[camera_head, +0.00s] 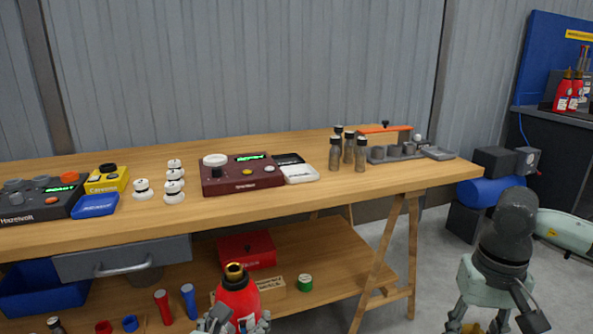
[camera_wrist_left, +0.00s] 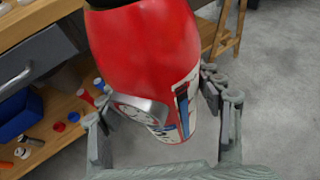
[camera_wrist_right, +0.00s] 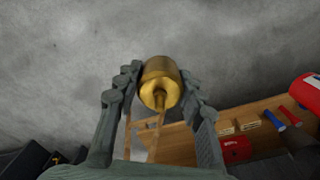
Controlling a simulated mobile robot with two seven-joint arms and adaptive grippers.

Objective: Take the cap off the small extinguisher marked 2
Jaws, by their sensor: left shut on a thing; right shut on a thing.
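No number is readable. The extinguisher also shows at the right wrist view's right edge (camera_wrist_right: 308,92). In the head view my right gripper (camera_head: 488,322) is cut off at the bottom.
The wooden workbench (camera_head: 300,208) carries control boxes, white knobs (camera_head: 174,190), dark bottles (camera_head: 348,150) and a grey tray (camera_head: 438,153). Its lower shelf holds a red box (camera_head: 246,250) and small cylinders. Red extinguishers (camera_head: 566,92) stand on the back-right cabinet. Floor between my grippers is open.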

